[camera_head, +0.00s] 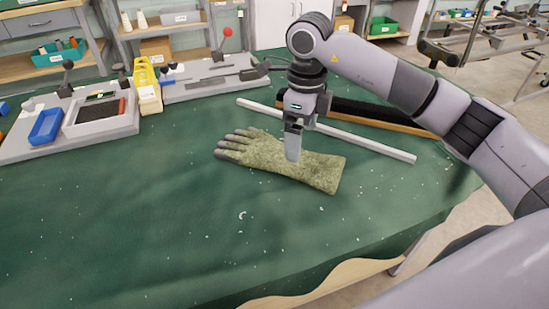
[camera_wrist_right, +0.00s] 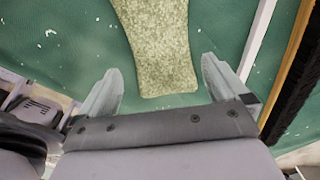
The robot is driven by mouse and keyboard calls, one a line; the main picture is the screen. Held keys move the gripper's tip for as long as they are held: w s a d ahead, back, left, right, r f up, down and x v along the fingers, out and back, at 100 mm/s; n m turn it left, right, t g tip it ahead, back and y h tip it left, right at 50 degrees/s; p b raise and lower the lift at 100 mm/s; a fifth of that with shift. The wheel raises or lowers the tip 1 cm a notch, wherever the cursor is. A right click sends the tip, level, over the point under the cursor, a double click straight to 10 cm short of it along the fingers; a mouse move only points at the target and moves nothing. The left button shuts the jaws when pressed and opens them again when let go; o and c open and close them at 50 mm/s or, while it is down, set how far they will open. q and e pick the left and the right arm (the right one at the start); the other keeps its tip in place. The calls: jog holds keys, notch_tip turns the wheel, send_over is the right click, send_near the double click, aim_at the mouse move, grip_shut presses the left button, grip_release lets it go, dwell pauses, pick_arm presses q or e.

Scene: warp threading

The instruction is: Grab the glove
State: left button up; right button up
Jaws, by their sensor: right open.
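A mottled olive-green glove (camera_head: 265,158) with grey fingertips lies flat on the green-covered table, its fingers to the left and its cuff to the right. My right gripper (camera_head: 293,150) points down over the middle of the glove in the head view and hides a little of it. In the right wrist view, my right gripper (camera_wrist_right: 157,88) is open, its two fingers on either side of the glove's cuff (camera_wrist_right: 160,50), with nothing held. I cannot tell whether the fingertips touch the glove or the table. My left gripper is not in view.
A white bar (camera_head: 345,137) lies just behind the glove, with a long dark brush with a wooden edge (camera_head: 385,122) beyond it. Trays with a blue bin (camera_head: 47,126) and yellow holders (camera_head: 147,90) stand at the back left. The green table (camera_head: 150,220) is clear in front.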

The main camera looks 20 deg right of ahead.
aim_at(278, 153)
jog(key=shift+s+f, duration=0.1)
jog(key=shift+f, duration=0.8)
jog(key=f, duration=0.5)
jog(key=shift+w+a, duration=0.15)
jog(key=shift+w, duration=0.1)
jog(key=c, duration=0.8)
